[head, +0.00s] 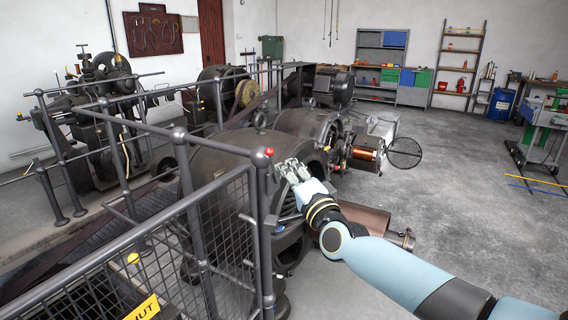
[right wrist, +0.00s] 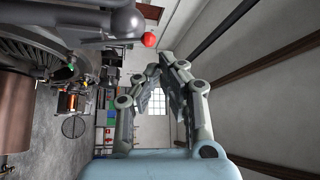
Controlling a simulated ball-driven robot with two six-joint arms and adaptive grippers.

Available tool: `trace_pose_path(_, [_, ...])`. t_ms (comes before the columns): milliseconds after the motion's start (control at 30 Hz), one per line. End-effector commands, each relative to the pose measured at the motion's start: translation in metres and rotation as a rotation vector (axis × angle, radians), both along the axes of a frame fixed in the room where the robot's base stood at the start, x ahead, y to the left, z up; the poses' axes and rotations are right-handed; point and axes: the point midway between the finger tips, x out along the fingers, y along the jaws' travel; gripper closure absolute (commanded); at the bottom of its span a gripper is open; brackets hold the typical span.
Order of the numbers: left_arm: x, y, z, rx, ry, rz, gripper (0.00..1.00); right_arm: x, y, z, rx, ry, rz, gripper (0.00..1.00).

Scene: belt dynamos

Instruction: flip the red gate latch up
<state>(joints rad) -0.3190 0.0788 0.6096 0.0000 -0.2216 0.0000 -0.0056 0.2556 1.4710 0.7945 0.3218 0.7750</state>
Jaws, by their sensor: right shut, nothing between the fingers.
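The red gate latch shows as a small red ball knob (head: 269,151) at the top of the grey gate post in the head view. In the right wrist view the red knob (right wrist: 149,39) sits at the end of a grey metal part, just above the fingertips. My right gripper (head: 288,170) is just to the right of and slightly below the knob, apart from it in the picture. In the wrist view its fingers (right wrist: 162,66) are drawn together and hold nothing. Whether a fingertip touches the latch cannot be told. My left gripper is out of view.
Grey railing with mesh panels (head: 231,222) fills the left foreground, with a yellow sign (head: 142,309) at the bottom. Dark dynamos (head: 215,178) stand close behind the gate. A copper-wound part (head: 367,150) lies to the right. The floor (head: 450,190) at right is open.

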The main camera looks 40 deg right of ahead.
Motion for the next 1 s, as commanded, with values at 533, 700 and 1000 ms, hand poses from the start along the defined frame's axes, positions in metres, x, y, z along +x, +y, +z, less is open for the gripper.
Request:
trace_pose_path(533, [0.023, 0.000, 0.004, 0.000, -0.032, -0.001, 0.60, -0.059, 0.012, -0.002, 0.000, 0.001, 0.000, 1.00])
trace_pose_path(700, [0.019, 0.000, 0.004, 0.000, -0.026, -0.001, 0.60, -0.059, 0.012, -0.002, 0.000, 0.001, 0.000, 1.00])
trace_pose_path(1000, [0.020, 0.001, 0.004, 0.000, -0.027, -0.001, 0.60, -0.059, 0.012, -0.002, 0.000, 0.001, 0.000, 1.00])
